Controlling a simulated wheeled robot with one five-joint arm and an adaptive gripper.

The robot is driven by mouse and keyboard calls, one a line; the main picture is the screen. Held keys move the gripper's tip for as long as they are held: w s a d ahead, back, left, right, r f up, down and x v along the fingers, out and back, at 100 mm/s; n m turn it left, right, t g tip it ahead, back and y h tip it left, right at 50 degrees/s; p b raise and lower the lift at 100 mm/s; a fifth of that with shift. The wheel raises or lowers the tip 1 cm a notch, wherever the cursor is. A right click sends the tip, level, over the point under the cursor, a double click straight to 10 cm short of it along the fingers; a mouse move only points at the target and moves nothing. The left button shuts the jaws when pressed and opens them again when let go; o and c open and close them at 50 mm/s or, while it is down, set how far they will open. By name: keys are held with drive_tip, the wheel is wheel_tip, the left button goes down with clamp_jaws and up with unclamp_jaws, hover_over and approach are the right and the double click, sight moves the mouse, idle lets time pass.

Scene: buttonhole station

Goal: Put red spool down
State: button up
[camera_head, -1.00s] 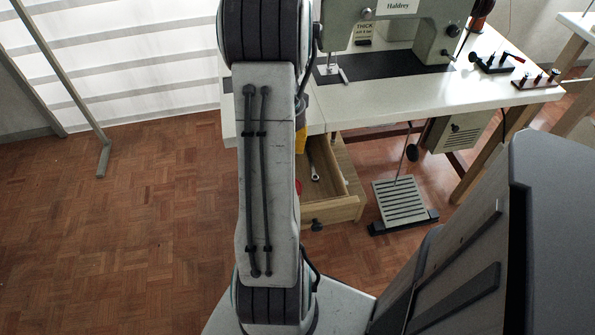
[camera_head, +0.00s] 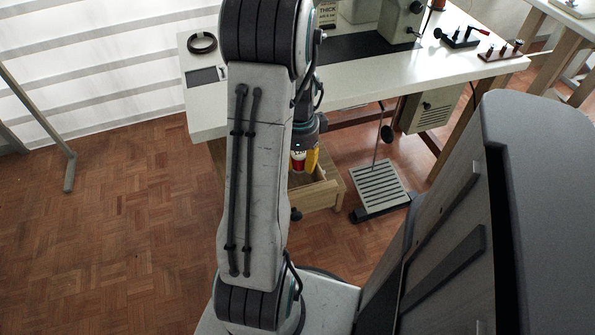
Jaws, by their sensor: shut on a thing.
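My gripper (camera_head: 309,164) shows only partly, past the right side of my arm; one yellow finger is visible and the other is hidden. It is shut on a small red and white thing (camera_head: 298,162), which looks like the red spool. The spool is over the open wooden drawer (camera_head: 325,196) beneath the white table. My arm hides much of the drawer, and I cannot tell whether the spool touches it.
The white table (camera_head: 375,82) carries a sewing machine (camera_head: 402,20), a black ring (camera_head: 202,43) and small fittings at its right end. A foot pedal (camera_head: 381,187) stands right of the drawer. The parquet floor at left is clear.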

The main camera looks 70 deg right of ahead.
sight(299, 177)
drive_tip(key=shift+f+b, duration=0.5)
drive_tip(key=shift+f, duration=1.5)
drive_tip(key=shift+f, duration=0.1)
drive_tip(key=o, duration=0.6)
wheel_tip(299, 177, up, 12)
drive_tip(key=p, duration=0.3)
drive_tip(key=shift+a, duration=0.1)
